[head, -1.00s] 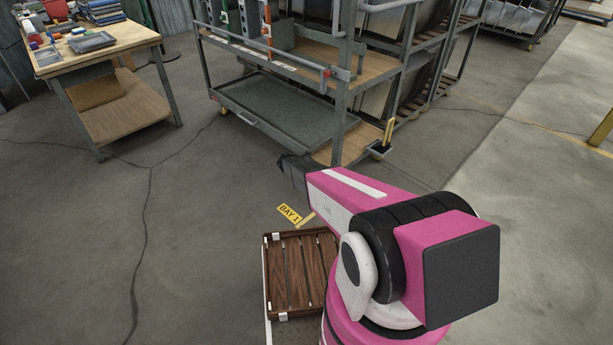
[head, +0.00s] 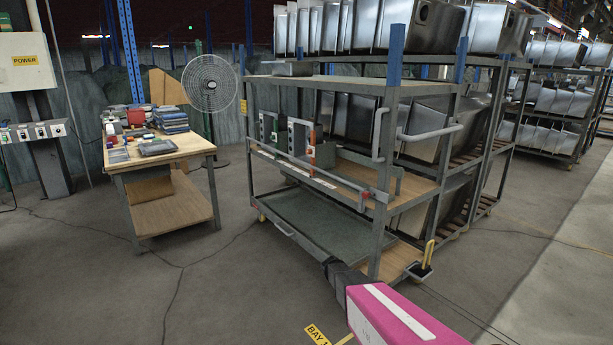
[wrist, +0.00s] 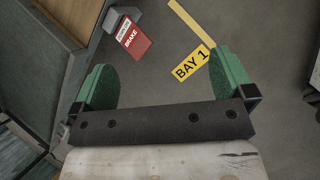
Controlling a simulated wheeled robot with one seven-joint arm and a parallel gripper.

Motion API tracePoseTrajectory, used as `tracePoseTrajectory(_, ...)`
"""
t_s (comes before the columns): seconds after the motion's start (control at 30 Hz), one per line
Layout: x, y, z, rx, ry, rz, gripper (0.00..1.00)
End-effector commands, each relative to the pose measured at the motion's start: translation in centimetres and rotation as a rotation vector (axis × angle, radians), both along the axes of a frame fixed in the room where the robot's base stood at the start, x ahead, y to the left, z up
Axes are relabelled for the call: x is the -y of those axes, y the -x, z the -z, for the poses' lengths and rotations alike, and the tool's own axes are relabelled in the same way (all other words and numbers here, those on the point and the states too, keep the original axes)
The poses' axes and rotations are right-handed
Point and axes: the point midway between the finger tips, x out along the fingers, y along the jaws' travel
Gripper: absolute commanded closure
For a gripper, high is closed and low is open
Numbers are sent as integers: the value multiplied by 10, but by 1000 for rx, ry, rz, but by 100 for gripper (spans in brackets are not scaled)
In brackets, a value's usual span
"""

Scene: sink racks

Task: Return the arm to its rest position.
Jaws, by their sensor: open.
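My gripper (wrist: 166,82) shows in the wrist view as two green pads on a dark bar. The pads stand wide apart with nothing between them, and the gripper is open. Bare grey floor lies beyond it, with a yellow BAY 1 sign (wrist: 190,63) near the right pad. In the head view my pink arm (head: 395,318) reaches in from the bottom edge toward the rack's near corner. The fingers cannot be made out there.
A grey metal rack trolley (head: 318,222) with shelves stands close ahead of my arm. A red brake pedal (wrist: 134,41) shows in the wrist view. A workbench (head: 172,160) with small items stands at left. Sink racks (head: 555,100) stand behind.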

Motion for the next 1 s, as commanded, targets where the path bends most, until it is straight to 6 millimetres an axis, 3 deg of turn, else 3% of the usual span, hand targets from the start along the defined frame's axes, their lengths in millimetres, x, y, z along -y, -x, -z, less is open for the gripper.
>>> tracePoseTrajectory(0.03, 8, 37, -33, 33, -62, 135, 0)
tracePoseTrajectory(0.2, 18, 121, -105, 118, -268, 630, 0)
tracePoseTrajectory(0.3, 18, 167, -142, 144, -370, 902, 0)
tracePoseTrajectory(0.43, 15, 213, -177, 152, -464, 1185, 0)
tracePoseTrajectory(0.6, 10, 241, -199, 146, -521, 1383, 0)
tracePoseTrajectory(1.0, 9, 243, -201, 144, -529, 1418, 0)
